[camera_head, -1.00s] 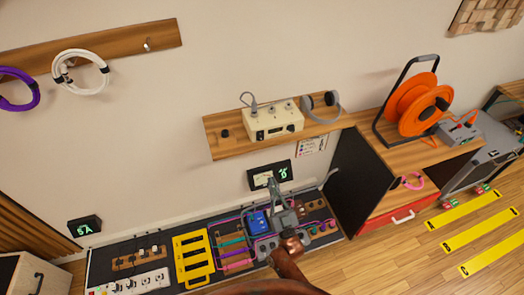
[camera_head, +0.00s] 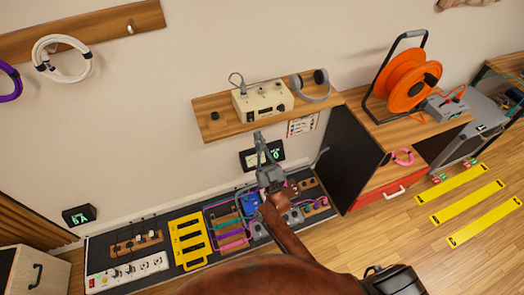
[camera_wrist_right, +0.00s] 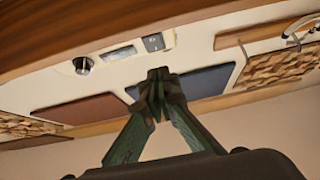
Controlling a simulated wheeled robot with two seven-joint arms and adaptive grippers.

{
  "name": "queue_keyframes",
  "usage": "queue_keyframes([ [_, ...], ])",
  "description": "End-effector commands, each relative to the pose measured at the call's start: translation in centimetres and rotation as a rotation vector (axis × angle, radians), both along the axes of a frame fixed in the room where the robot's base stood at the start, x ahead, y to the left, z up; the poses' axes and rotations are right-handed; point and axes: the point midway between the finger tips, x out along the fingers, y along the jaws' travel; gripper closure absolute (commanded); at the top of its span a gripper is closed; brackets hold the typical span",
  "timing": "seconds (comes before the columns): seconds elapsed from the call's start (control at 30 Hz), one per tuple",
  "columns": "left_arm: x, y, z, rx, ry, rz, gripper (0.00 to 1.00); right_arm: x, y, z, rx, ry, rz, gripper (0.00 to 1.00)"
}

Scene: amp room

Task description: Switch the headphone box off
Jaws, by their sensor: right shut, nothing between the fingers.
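The headphone box (camera_head: 262,100) is a cream box on the wooden wall shelf, with a cable on top and grey headphones (camera_head: 315,86) beside it. In the right wrist view a round knob (camera_wrist_right: 83,65), a small display (camera_wrist_right: 118,53) and a dark rocker switch (camera_wrist_right: 153,42) show on a pale face. My right gripper (camera_head: 258,136) is shut and empty, just below the shelf's front edge under the box. In the wrist view its fingertips (camera_wrist_right: 158,76) appear just below the switch; contact cannot be made out. My left gripper is not in view.
The wooden shelf (camera_head: 215,130) carries a small dark knob at its left end. A dark display (camera_head: 262,155) hangs on the wall below, behind my right gripper. A pedalboard lies under it. A cabinet with an orange cable reel (camera_head: 405,80) stands right.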

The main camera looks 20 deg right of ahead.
Motion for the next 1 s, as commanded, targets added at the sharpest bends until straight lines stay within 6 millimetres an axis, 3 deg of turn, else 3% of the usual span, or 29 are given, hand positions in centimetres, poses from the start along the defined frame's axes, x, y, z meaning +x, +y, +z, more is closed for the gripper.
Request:
queue_keyframes([
  [0.07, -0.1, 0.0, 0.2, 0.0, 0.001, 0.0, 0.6, 1.3, 0.1, 1.2, -0.001, -0.003, 0.0, 1.0],
  [0.33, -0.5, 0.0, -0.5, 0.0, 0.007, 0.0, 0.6, 4.6, 0.2, 0.4, -0.001, 0.001, 0.001, 1.0],
  [0.8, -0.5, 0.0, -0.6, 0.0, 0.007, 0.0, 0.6, 5.1, 0.2, 0.3, -0.001, -0.001, 0.001, 1.0],
  [1.0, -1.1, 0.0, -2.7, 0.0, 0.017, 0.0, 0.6, 5.7, 0.2, -0.4, 0.001, -0.036, 0.001, 1.0],
])
